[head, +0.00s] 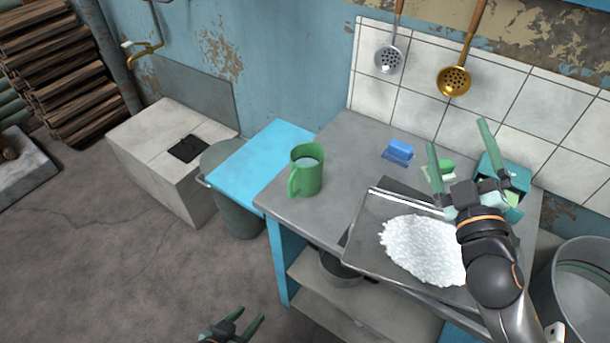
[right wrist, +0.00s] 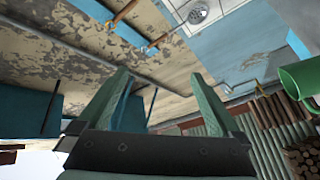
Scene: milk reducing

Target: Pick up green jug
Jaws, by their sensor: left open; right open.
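The green jug (head: 306,170) stands upright on the left part of the grey counter (head: 335,145), with its handle toward the front left and a pale content inside. At the right edge of the right wrist view, part of a green vessel that looks like the jug (right wrist: 302,82) shows. My right gripper (head: 460,140) is open and empty above the right part of the counter, well to the right of the jug. Its open fingers (right wrist: 165,95) fill the middle of the right wrist view. My left gripper (head: 240,322) is open and empty, low at the bottom edge, below counter height.
A tray (head: 370,235) with a white granular heap (head: 420,248) lies at the counter's front. A blue block (head: 398,151) and a teal container (head: 515,185) stand farther back. A metal pot (head: 580,290) is at the right. Two ladles (head: 453,80) hang on the tiled wall.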

